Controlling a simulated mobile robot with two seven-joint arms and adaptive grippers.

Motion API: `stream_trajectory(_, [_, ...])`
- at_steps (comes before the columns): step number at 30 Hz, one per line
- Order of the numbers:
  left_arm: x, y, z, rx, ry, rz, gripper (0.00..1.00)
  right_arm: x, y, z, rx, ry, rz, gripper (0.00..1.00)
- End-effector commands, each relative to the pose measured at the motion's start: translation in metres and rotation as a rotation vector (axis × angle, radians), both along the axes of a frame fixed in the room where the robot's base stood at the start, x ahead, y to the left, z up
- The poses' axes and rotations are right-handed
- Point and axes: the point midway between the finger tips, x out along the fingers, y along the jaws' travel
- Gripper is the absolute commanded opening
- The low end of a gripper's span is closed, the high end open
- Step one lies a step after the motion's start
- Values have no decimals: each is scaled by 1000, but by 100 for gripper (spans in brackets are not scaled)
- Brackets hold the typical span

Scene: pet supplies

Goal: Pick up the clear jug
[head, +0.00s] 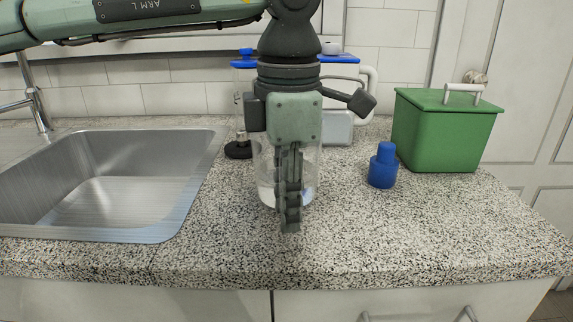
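A clear, see-through jug (265,182) stands upright on the speckled counter, right of the sink. My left gripper (289,222) points straight down in front of it and covers its middle. Only the jug's left and right sides show past the fingers. The fingers are seen edge-on, one behind the other, so I cannot tell their gap or whether they touch the jug. My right gripper is not in view.
A steel sink (125,180) lies at the left. A blue bottle (383,167) and a green lidded bin (445,130) stand to the right. A white container with a blue lid (345,85) is behind my gripper. The counter's front right (420,225) is clear.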

Motion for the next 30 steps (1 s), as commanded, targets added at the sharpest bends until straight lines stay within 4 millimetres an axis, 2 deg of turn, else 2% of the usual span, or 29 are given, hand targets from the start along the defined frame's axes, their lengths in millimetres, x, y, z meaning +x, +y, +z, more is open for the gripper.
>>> stream_trajectory(6, [0, 0, -1, 0, -1, 1, 24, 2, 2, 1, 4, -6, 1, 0])
stream_trajectory(12, [0, 0, 0, -1, -1, 1, 0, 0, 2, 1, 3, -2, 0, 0])
stream_trajectory(30, [1, 0, 1, -2, -4, 2, 0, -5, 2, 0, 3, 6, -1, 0])
